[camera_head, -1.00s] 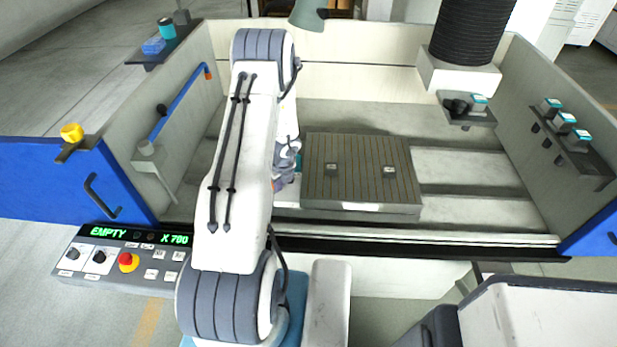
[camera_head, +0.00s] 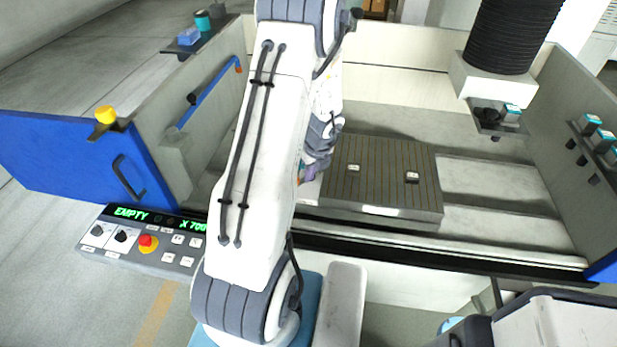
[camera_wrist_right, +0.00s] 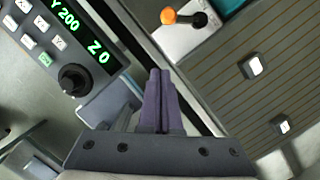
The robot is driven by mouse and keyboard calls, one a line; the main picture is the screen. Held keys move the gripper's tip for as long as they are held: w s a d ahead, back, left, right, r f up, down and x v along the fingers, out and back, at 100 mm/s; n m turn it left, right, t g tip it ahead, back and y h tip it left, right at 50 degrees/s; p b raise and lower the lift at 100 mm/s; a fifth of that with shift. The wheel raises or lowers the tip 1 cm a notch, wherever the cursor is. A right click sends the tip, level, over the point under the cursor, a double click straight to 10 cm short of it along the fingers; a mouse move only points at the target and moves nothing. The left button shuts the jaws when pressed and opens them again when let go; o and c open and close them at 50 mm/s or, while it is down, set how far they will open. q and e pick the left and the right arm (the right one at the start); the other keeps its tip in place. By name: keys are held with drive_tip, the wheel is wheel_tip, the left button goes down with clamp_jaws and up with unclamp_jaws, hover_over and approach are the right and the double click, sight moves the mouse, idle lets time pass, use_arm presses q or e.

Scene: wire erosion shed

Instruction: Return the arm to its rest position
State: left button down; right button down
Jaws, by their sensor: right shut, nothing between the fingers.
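My right arm (camera_head: 265,165) rises from the bottom middle of the head view, its elbow cut by the top edge. Its forearm comes down behind the upper link to the right gripper (camera_head: 314,172), partly hidden, at the left edge of the slotted plate (camera_head: 393,155). In the right wrist view the purple fingers of the right gripper (camera_wrist_right: 160,75) are together with nothing between them. They point between a control panel with a green display (camera_wrist_right: 72,35) and the slotted plate (camera_wrist_right: 240,75). My left gripper is not in view.
The tank has a left wall (camera_head: 220,125), a black bellows column (camera_head: 513,35) and wall shelves. A blue door (camera_head: 75,165) with a yellow knob (camera_head: 105,115) stands at left. The control panel (camera_head: 145,243) reads EMPTY. The plate carries small blocks (camera_head: 412,177). Floor at far left is clear.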

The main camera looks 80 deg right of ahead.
idle(0.6)
